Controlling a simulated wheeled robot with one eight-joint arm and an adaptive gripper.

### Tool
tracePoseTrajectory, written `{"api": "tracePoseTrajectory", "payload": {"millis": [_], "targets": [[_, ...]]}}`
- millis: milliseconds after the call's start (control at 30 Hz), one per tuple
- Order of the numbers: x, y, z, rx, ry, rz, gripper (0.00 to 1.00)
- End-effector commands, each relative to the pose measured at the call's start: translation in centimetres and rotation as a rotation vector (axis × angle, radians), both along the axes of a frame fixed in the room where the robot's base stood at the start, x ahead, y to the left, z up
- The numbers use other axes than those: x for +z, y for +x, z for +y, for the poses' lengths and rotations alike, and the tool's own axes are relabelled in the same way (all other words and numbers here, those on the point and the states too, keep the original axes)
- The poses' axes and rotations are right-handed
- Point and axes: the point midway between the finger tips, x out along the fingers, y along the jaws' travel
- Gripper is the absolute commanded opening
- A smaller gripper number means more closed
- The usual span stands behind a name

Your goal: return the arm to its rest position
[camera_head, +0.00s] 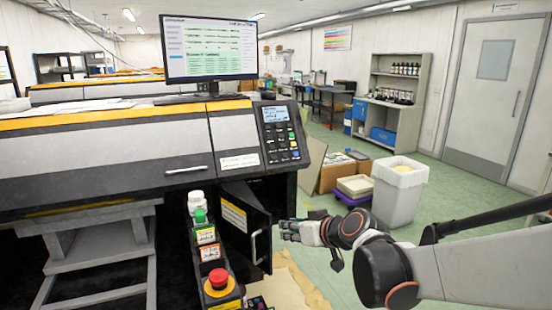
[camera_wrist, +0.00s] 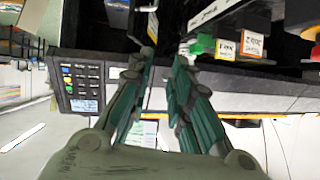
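My arm reaches in from the right edge of the head view. My gripper (camera_head: 283,230) is just right of the printer's open cabinet door (camera_head: 243,222). In the wrist view my gripper (camera_wrist: 168,50) has its two fingers apart, with a gap and nothing held between the tips.
A red push button (camera_head: 218,279) on a yellow base stands in front of the bottles. The large printer (camera_head: 100,150) with its control panel (camera_head: 282,135) fills the left. A white bin (camera_head: 398,195) and boxes (camera_head: 340,175) stand behind my arm. Green floor is open at the right.

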Motion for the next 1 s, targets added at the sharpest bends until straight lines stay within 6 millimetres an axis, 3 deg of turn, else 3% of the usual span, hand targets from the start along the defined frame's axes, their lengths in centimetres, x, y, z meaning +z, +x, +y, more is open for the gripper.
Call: {"api": "tracePoseTrajectory", "payload": {"millis": [333, 700, 900, 1000], "targets": [[1.3, -10.2, -5.3, -0.13, -0.085, 0.175, 0.19], [-0.3, -21.3, -11.7, -0.337, -0.177, 0.335, 0.19], [-1.5, -25.8, -14.5, -0.444, -0.216, 0.389, 0.19], [-1.9, -27.0, -15.3, -0.477, -0.226, 0.403, 0.19]]}}
